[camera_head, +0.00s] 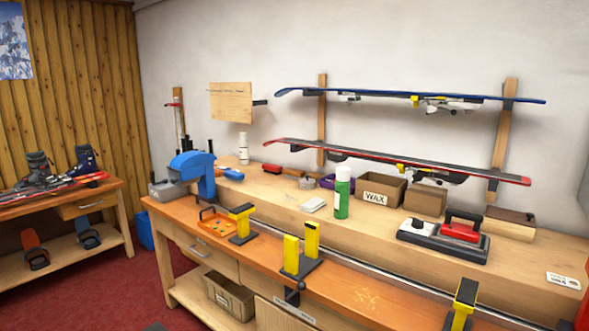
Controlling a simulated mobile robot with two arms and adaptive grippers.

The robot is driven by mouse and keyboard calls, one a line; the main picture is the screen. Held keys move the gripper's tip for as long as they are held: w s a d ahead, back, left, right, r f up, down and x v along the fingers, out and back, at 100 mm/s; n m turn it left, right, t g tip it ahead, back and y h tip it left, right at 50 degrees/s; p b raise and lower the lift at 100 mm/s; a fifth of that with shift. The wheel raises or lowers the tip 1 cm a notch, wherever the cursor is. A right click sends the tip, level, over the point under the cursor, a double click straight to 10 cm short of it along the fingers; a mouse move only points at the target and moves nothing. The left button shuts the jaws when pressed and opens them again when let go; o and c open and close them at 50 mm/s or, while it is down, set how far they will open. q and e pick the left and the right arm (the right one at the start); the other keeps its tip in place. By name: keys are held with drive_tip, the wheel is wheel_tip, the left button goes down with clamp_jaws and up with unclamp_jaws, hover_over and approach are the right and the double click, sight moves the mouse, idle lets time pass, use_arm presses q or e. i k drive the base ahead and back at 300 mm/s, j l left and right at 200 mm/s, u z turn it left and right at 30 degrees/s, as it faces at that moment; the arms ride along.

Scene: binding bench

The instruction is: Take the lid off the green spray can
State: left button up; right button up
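The green spray can (341,196) stands upright on the raised back part of the wooden bench, near the middle of the view. Its white lid (343,173) sits on its top. Neither of my grippers shows in this view, and nothing touches the can.
A WAX box (381,188) stands just right of the can, and a small white block (313,205) lies to its left. Yellow vise posts (311,240) rise from the bench front (367,297). A red-handled tool (461,232) is farther right. Skis (400,165) hang behind.

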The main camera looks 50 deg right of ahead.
sight(342, 173)
drive_tip(key=i, duration=2)
drive_tip(key=i+z, duration=0.25)
drive_tip(key=i, duration=0.2)
drive_tip(key=i+j+z, duration=0.25)
drive_tip(key=i, duration=0.2)
drive_tip(key=i+j+z, duration=0.25)
drive_tip(key=i, duration=0.2)
drive_tip(key=z, duration=2.25)
